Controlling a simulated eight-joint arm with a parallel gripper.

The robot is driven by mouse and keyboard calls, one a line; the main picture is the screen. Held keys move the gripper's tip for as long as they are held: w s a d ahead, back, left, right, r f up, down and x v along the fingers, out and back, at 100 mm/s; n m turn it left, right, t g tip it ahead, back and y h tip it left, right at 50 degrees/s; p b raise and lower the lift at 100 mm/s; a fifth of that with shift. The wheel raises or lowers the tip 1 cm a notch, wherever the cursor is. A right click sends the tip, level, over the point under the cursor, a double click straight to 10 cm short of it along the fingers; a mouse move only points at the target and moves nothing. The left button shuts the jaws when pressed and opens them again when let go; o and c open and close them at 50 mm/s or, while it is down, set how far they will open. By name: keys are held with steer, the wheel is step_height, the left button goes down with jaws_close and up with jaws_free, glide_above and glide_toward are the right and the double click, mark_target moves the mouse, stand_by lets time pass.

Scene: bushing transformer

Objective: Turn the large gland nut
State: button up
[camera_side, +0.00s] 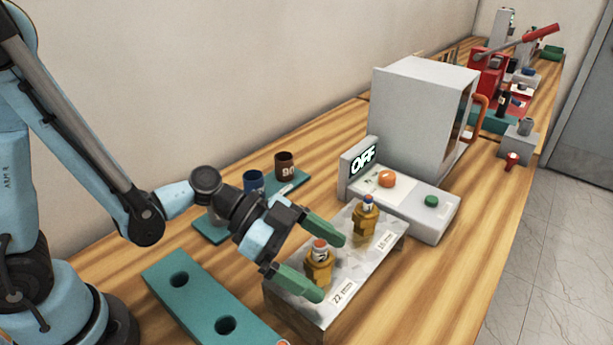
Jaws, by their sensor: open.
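A grey metal block (325,305) near the front edge of the bench carries two brass glands. The larger gland nut (318,266), by the "22 mm" label (343,292), has an orange-red top with a dark mark. The smaller gland (365,219), by the other label, has a blue top and stands behind it to the right. My gripper (330,268) is open with green fingers, one on each side of the larger gland. I cannot tell whether either finger touches the nut. The lower part of the nut is partly hidden by the near finger.
A teal plate with holes (203,300) lies left of the block. A brown "90" cup (285,166) and a blue cup (253,181) stand behind my gripper. A control box showing "OFF" (430,222) and a grey cabinet (415,105) stand behind right. Red equipment (487,75) is farther back.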

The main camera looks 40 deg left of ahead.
steer(key=shift+v, duration=2.75)
steer(key=shift+w+a+m+g, duration=0.25)
steer(key=shift+w+m+g, duration=0.25)
steer(key=shift+g, duration=0.1)
steer(key=shift+w+d+f+m+g+h, duration=0.1)
steer(key=shift+d+f+m+g, duration=0.35)
steer(key=shift+d+m+g, duration=0.4)
steer(key=shift+w+d+f+m+g+h, duration=0.15)
steer(key=shift+d+f+m+g, duration=0.45)
steer(key=shift+d, duration=0.4)
steer(key=shift+w+d+f+m+g+h, duration=0.1)
steer(key=shift+d+f+m+g, duration=0.2)
steer(key=shift+d+m+g, duration=0.5)
steer(key=shift+d, duration=0.15)
steer(key=c, duration=1.4)
